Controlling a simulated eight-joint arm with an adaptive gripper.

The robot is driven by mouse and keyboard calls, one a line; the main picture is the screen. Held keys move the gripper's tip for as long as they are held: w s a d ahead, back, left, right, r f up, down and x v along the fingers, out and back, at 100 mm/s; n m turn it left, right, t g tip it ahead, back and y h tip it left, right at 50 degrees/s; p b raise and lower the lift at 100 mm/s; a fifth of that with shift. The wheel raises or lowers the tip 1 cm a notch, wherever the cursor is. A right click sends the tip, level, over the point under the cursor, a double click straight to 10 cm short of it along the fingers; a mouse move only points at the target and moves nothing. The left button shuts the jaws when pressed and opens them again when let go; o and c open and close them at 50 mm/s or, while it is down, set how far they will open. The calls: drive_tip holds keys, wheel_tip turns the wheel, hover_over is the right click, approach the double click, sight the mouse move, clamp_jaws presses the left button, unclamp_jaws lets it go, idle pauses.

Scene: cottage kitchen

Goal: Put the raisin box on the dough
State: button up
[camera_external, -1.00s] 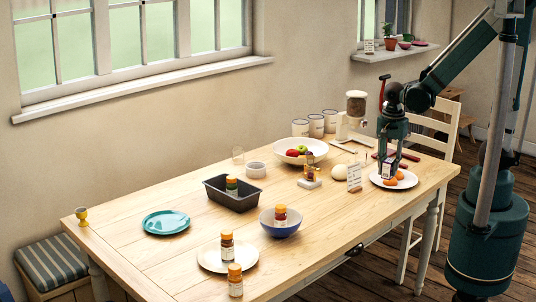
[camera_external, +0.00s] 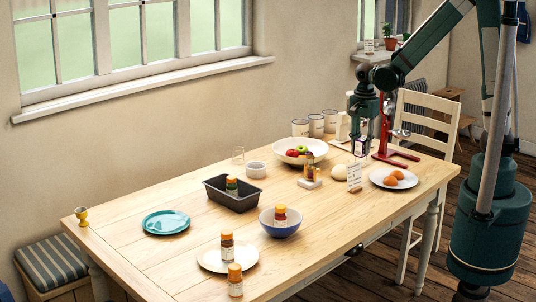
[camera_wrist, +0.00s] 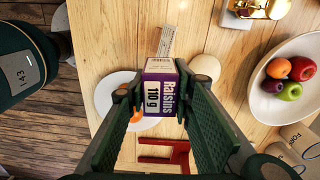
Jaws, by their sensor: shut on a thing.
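The raisin box (camera_wrist: 160,88) is purple and white, with "raisins" and "110 g" on it. My gripper (camera_wrist: 157,98) is shut on it, one finger on each side. In the external view the gripper (camera_external: 362,138) holds the box (camera_external: 361,147) upright above the table. The dough (camera_external: 340,173) is a pale round lump on the table, below and a little left of the held box in the picture. In the wrist view the dough (camera_wrist: 206,66) lies just right of the box, partly hidden by a finger.
A plate with orange round items (camera_external: 393,187) is right of the dough. A red stand (camera_external: 385,150) is behind.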

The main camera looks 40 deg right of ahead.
drive_tip(key=w+d+p, duration=0.1)
drive_tip(key=w+p, duration=0.1)
drive_tip(key=w, duration=0.3)
drive_tip(key=w+d+r+m+p, duration=0.1)
drive_tip(key=w+d, duration=0.1)
drive_tip(key=w, duration=0.4)
drive_tip(key=shift+w+r+p, duration=0.3)
drive_tip(key=shift+p, duration=0.05)
drive_tip(key=shift+f, duration=0.1)
hover_over(342, 165)
drive_tip(key=shift+w+d+f+b, duration=0.1)
drive_tip(key=shift+f+b, duration=0.2)
drive_tip(key=shift+f, duration=2.5)
drive_tip(key=shift+f, duration=0.1)
drive_tip(key=shift+f, duration=2)
drive_tip(key=shift+f+b, duration=0.2)
drive_tip(key=shift+b, duration=0.25)
drive_tip(key=o, duration=0.9)
